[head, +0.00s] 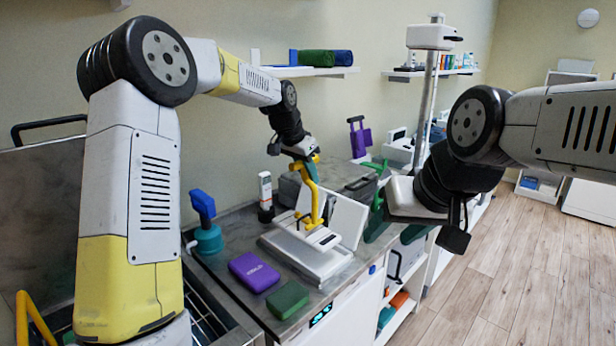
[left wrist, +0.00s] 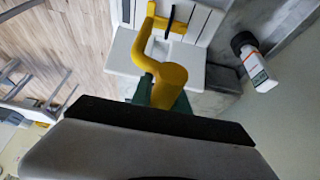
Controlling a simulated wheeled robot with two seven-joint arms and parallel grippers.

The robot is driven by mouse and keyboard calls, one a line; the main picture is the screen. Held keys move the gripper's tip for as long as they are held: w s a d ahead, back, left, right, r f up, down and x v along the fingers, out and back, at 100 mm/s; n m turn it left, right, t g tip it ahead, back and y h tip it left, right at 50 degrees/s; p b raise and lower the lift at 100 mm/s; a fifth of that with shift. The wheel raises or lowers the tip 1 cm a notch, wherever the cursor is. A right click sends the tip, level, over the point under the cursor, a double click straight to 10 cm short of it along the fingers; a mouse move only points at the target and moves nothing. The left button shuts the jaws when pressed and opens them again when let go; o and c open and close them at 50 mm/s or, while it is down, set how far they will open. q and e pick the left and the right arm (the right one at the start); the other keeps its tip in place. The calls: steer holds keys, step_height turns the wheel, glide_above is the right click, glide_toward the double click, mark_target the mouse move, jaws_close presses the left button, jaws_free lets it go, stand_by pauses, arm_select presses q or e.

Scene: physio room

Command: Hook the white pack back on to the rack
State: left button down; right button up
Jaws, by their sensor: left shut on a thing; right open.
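My left gripper (head: 304,158) is shut on the upper end of a yellow hook-shaped handle (head: 318,203), which also fills the middle of the left wrist view (left wrist: 165,70). The handle reaches down among white panels on the counter. Seamed white panels, which look like the white pack (head: 347,221), lean there; they show beyond the handle in the left wrist view (left wrist: 199,22). Whether the hook carries the pack is unclear. A rack with metal bars (head: 205,312) lies in the steel tank at lower left, partly hidden by my left arm. My right gripper (head: 436,222) is open, right of the counter.
A white flat base (head: 290,262) lies below the panels. A purple box (head: 254,272) and a green box (head: 288,299) lie near the counter's front. A blue-teal upright item (head: 206,225) and a white bottle (head: 265,192) stand left. A pole (head: 427,100) rises behind.

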arm_select(q)
steer(key=shift+r, duration=0.1)
steer(key=s+a, duration=0.7)
steer(key=a, duration=0.3)
steer(key=s+a, duration=0.7)
steer(key=a, duration=0.4)
steer(key=s+a, duration=0.6)
steer(key=a, duration=0.5)
steer(key=shift+s, duration=0.4)
stand_by(1.2)
steer(key=shift+f, duration=0.2)
steer(key=shift+f, duration=2.45)
stand_by(0.5)
